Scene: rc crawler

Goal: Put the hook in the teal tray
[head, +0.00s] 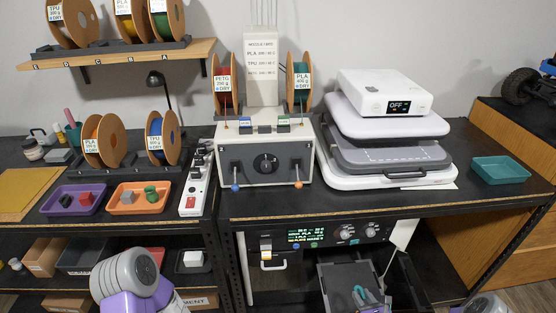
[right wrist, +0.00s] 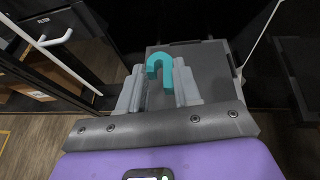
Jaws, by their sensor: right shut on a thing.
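The teal hook (head: 359,291) is near the bottom edge of the head view. It also shows in the right wrist view (right wrist: 161,66), its curved end standing up between the fingers. My right gripper (head: 368,301) is shut on the hook, in front of a dark grey open bed or drawer (head: 340,272) of the lower machine. In the right wrist view the fingers (right wrist: 158,92) close on the hook's lower part, which they hide. The teal tray (head: 500,170) sits empty at the right end of the black bench. My left gripper is not in view.
The bench top (head: 440,200) is clear in front of the teal tray. Left of the tray stands a stacked white press-like machine (head: 390,160), then a grey dial box (head: 265,165). A purple tray (head: 60,208) and an orange tray (head: 122,209) hold small blocks.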

